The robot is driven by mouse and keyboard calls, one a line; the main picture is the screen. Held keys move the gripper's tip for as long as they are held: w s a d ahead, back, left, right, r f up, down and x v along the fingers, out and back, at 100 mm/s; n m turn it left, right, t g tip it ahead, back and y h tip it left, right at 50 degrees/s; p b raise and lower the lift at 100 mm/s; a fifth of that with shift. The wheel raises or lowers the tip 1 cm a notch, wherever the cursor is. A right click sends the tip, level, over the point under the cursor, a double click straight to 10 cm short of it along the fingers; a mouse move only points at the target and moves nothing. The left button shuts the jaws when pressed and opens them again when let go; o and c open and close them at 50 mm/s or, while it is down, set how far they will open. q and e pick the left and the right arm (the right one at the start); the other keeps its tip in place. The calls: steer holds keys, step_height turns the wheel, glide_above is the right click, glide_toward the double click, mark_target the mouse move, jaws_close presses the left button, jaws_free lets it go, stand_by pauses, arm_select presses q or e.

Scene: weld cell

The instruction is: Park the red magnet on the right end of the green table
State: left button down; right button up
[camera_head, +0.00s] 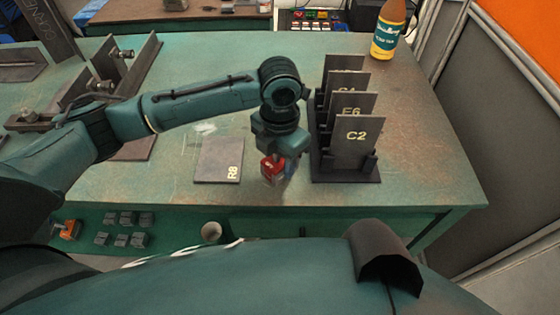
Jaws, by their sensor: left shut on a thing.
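The green table (440,165) fills the middle of the view, and its right end lies past the plate rack. My left gripper (275,172) points down near the table's front edge, between the flat plate marked R8 and the rack. It is shut on the red magnet (270,168). The magnet is partly hidden by the gripper, and I cannot tell whether it touches the table top. My right gripper is not in view.
A dark rack (345,174) holds several upright plates, the front one marked C2 (355,137). Plate R8 (218,160) lies flat. A bottle (388,32) stands at the back right corner. A fixture (115,75) occupies the left. The table right of the rack is clear.

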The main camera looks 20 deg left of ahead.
mark_target(280, 158)
arm_select(q)
steer(key=shift+f, duration=0.55)
steer(key=shift+f, duration=0.15)
steer(key=c, duration=0.8)
jaws_free()
steer(key=shift+f, duration=0.1)
step_height(280, 158, up, 12)
steer(key=shift+r+p, duration=0.2)
steer(key=shift+p, duration=0.35)
